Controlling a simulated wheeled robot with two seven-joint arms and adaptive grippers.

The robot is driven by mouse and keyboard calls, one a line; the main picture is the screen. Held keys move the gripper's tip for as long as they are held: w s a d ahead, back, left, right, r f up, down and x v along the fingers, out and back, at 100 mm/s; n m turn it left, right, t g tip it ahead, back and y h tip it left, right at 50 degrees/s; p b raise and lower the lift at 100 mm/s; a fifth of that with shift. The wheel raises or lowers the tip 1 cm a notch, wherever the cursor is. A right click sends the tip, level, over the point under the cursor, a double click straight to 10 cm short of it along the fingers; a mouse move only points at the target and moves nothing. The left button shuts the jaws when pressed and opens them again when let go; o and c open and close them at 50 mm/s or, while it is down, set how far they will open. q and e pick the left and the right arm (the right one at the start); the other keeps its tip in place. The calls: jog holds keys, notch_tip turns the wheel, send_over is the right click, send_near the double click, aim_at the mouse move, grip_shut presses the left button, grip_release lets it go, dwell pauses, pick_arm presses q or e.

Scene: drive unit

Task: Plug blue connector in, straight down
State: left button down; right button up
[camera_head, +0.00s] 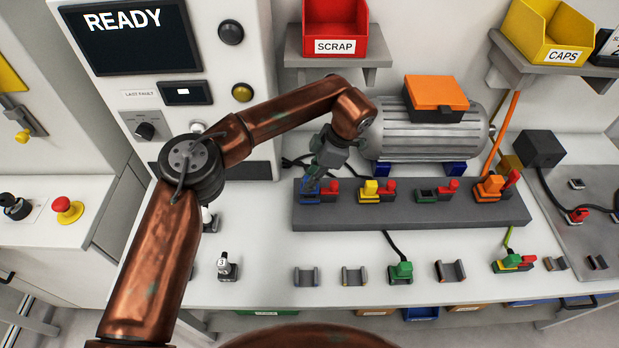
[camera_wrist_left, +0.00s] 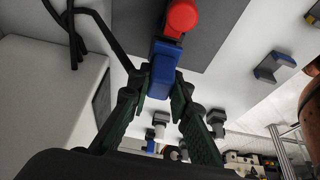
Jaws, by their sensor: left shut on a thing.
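My left gripper (camera_head: 314,180) reaches down over the left end of the dark grey socket block (camera_head: 400,212). It is shut on the blue connector (camera_wrist_left: 162,72), with one finger on each side in the left wrist view (camera_wrist_left: 160,90). In the head view the blue connector (camera_head: 308,191) is small and partly covered by the fingers. It is at the leftmost socket, beside a red latch (camera_head: 333,190), which also shows in the wrist view (camera_wrist_left: 181,17). I cannot tell whether the connector is fully seated. My right gripper is not in view.
Cradles and a green plug (camera_head: 401,271) are in front. A cabinet with a READY screen (camera_head: 135,40) stands left.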

pick_arm(q)
jog(key=shift+f, duration=1.05)
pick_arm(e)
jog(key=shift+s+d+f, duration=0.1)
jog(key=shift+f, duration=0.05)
pick_arm(q)
jog(key=shift+f, duration=0.15)
jog(key=c, duration=1.7)
grip_release()
jog(key=p+v, duration=0.1)
jog(key=v, duration=0.4)
jog(key=a+p+v, duration=0.1)
jog(key=p+v, duration=0.1)
jog(key=v, duration=0.4)
jog(key=p+v, duration=0.1)
jog(key=v, duration=0.4)
jog(key=shift+a+r+p, duration=0.3)
jog(key=shift+r+p, duration=0.1)
jog(key=shift+r, duration=0.3)
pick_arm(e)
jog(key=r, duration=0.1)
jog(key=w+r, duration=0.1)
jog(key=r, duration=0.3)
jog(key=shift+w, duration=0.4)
